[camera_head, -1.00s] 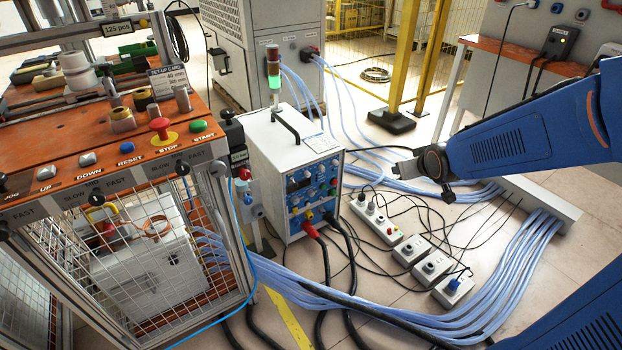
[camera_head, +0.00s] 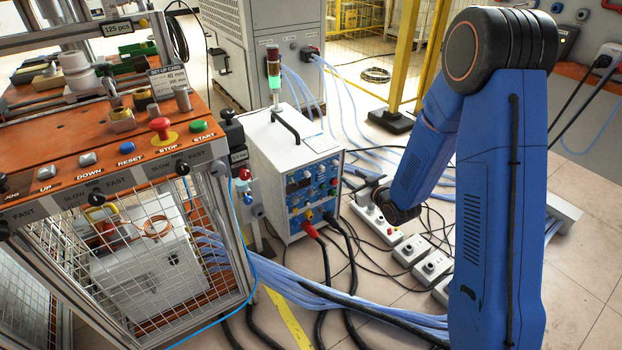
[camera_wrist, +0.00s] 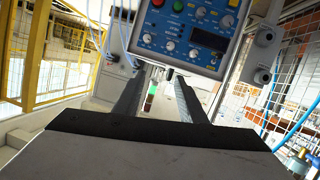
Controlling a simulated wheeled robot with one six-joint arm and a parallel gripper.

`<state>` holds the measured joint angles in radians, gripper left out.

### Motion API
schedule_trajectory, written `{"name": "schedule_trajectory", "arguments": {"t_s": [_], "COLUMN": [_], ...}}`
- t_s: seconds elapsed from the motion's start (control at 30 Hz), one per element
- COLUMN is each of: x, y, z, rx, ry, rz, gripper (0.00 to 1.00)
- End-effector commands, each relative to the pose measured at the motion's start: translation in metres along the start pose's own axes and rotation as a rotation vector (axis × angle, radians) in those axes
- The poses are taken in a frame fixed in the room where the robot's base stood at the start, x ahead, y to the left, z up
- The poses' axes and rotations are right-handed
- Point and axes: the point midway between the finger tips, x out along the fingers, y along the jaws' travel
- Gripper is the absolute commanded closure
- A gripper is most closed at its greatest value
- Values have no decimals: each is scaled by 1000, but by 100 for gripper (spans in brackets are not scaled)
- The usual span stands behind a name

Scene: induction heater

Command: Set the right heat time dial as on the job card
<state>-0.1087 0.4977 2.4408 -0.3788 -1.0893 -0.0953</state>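The induction heater (camera_head: 265,165) is a white box with a blue front panel (camera_head: 312,188) of dials and lamps. In the wrist view the panel (camera_wrist: 185,32) fills the top, tilted, with a dark display and several pale knobs (camera_wrist: 170,45). The knob labels are too small to read, so I cannot tell which is the right heat time dial. The set-up card (camera_head: 168,80) stands on the orange bench; its values are too small to read surely. My gripper (camera_wrist: 158,75) is open and empty, apart from the panel; the head view shows its wrist end just right of the heater.
Grey socket boxes (camera_head: 408,251) and many cables lie on the floor right of the heater. Red and black leads (camera_head: 315,235) hang from the panel's bottom. A caged press bench (camera_head: 90,150) stands close on the left, and a signal tower (camera_head: 274,75) rises behind the heater.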

Motion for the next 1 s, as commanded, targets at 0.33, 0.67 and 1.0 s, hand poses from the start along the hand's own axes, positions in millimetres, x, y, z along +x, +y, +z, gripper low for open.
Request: {"name": "schedule_trajectory", "arguments": {"t_s": [0.33,0.67,1.0], "x": [27,28,47], "y": [-45,-72,-78], "z": [50,80,75], "rx": [40,87,90], "ry": [173,295,311], "rz": [-87,-129,-134], "gripper": [62,62,62]}}
